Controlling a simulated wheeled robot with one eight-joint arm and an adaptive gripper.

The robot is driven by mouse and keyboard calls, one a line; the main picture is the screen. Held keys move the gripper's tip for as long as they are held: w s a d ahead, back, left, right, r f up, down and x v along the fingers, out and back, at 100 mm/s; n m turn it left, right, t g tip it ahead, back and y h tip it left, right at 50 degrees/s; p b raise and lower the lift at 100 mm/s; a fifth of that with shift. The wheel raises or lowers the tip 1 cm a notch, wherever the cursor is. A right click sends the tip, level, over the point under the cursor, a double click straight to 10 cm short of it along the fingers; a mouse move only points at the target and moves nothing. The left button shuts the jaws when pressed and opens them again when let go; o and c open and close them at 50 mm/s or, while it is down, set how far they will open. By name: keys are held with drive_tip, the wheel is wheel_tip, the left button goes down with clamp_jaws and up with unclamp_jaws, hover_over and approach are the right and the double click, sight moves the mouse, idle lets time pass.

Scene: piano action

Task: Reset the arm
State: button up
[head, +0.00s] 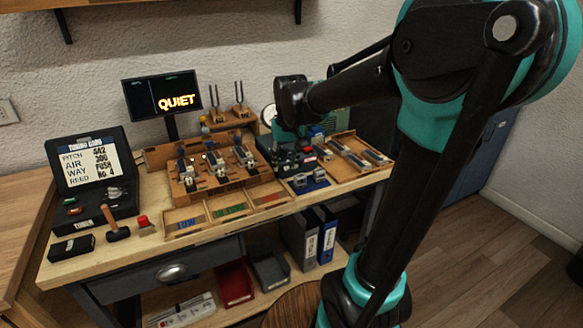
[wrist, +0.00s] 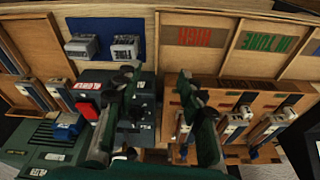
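My arm (head: 400,210) reaches from the right of the head view over the workbench, with its wrist above the bench's right half. My gripper (wrist: 156,74) shows in the wrist view as two dark green fingers standing apart, with nothing between them. It is open and empty. In the head view the gripper (head: 288,135) points down between the wooden rack and the right-hand tray, and its fingertips are hard to make out. Below it lies a dark green device (wrist: 85,90) with a red button (wrist: 87,111); whether the fingers touch it I cannot tell.
A wooden rack (head: 185,190) with several key mechanisms stands left of the gripper. A tray (head: 350,172) with metal parts is to its right. A blue mat (wrist: 75,26) holds two small blocks. A screen (head: 160,95) reads QUIET. Tuning forks (head: 240,100) stand behind.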

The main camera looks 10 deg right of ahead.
drive_tip(key=shift+s+d+f, duration=0.35)
drive_tip(key=shift+s+d, duration=0.05)
drive_tip(key=shift+s, duration=0.1)
drive_tip(key=s+d+f+t, duration=0.1)
drive_tip(key=s+d+f, duration=0.3)
drive_tip(key=s+f, duration=0.2)
drive_tip(key=s+d+f+m, duration=0.1)
drive_tip(key=s+d+f, duration=0.3)
drive_tip(key=s+f, duration=0.3)
drive_tip(key=s, duration=0.3)
drive_tip(key=shift+s+t, duration=0.2)
drive_tip(key=shift+t, duration=0.2)
